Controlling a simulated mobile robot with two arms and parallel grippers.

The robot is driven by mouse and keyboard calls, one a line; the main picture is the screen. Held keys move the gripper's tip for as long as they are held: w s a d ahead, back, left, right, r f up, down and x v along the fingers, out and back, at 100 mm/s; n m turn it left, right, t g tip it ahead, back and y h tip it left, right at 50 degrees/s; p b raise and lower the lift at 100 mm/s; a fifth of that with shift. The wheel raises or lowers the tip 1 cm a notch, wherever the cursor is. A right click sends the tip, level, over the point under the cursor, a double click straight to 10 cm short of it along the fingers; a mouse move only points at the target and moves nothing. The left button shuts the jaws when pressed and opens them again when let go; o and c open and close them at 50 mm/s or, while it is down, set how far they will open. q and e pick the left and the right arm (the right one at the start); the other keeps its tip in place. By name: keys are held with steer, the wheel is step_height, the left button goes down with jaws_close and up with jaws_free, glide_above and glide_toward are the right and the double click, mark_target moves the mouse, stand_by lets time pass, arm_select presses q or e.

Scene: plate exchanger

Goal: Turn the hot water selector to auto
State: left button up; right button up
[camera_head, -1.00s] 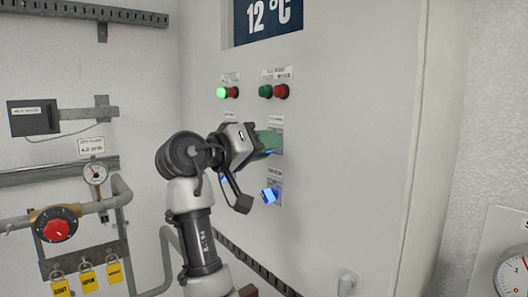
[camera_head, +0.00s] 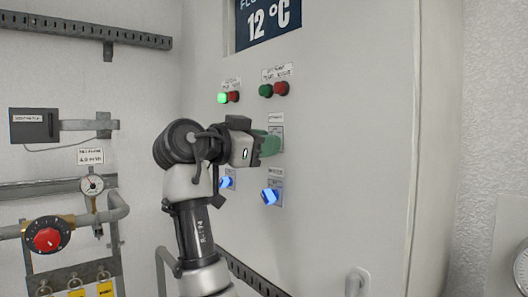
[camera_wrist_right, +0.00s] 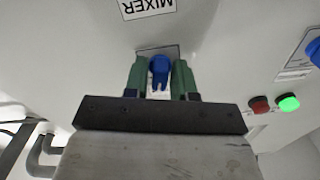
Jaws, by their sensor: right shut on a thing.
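My right gripper (camera_head: 270,144) reaches to the upper right selector on the pale cabinet front. In the wrist view its two green fingers (camera_wrist_right: 161,80) are shut on a blue selector knob (camera_wrist_right: 160,67), one finger on each side. In the head view the fingers cover this knob, and only part of its grey plate (camera_head: 277,131) shows. Its label is too small to read, so I cannot confirm from the lettering which selector it is. The knob's exact setting cannot be read. My left gripper is not in view.
A blue selector (camera_head: 271,196) sits just below, and its label (camera_wrist_right: 148,7) reads MIXER, upside down in the wrist view. Another blue selector (camera_head: 228,181) is at lower left, close to my arm. Green and red buttons (camera_head: 274,89) and a display (camera_head: 266,22) are above.

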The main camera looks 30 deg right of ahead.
steer(key=m+b, duration=0.1)
steer(key=m, duration=0.4)
steer(key=shift+m, duration=0.4)
stand_by(0.4)
steer(key=o, duration=0.7)
steer(key=shift+o, duration=0.2)
steer(key=shift+a+b, duration=0.1)
steer(key=shift+b, duration=0.2)
steer(key=a+b, duration=0.3)
steer(key=a, duration=0.7)
steer(key=shift+s+a, duration=0.3)
steer(key=shift+s, duration=0.1)
